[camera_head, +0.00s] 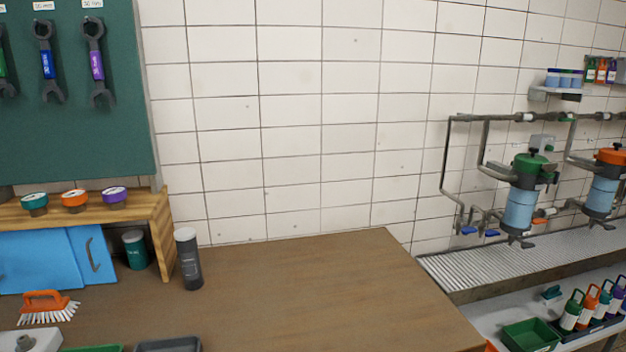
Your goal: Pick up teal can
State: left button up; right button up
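The teal can (135,251) stands upright on the brown workbench at the left. It has a pale lid and a small label, and sits between the blue case and the right leg of the wooden shelf, under the shelf's edge. A taller dark grey can (188,260) with a light lid stands to its right, in front of the shelf leg. Neither of my grippers shows in the head view.
The wooden shelf (158,207) holds several small coloured-lid tubs. A blue case (60,260) and an orange brush (44,305) lie left of the can. The workbench (310,295) is clear to the right. A metal drain ledge (520,260) is beyond it.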

aim_at(134, 243)
jog(key=u, duration=1.4)
